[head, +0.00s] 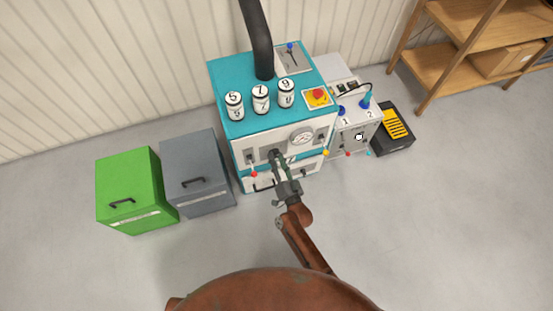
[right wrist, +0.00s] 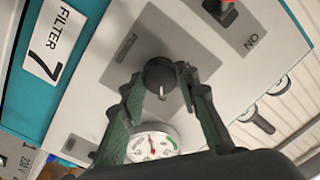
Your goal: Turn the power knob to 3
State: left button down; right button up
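The black power knob (right wrist: 160,74) sits on a grey plate on the machine's white front, with a small white mark on its edge. No number scale is readable around it. The teal and white machine (head: 225,78) stands against the wall in the head view. My right gripper (head: 277,158) is at its front. In the right wrist view its two green-grey fingers (right wrist: 159,79) straddle the knob, with the tips close to its sides. I cannot tell whether they press on it. My left gripper is not in view.
A round gauge (right wrist: 150,143) is beside the knob, and a red-tipped lever (head: 253,174) is on the other side. A green bin (head: 130,185) and a grey bin (head: 195,165) stand left of the machine. A white unit (head: 350,140) adjoins its right. The front floor is clear.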

jog(key=o, duration=0.4)
jog(key=v, duration=1.2)
dwell(0.3)
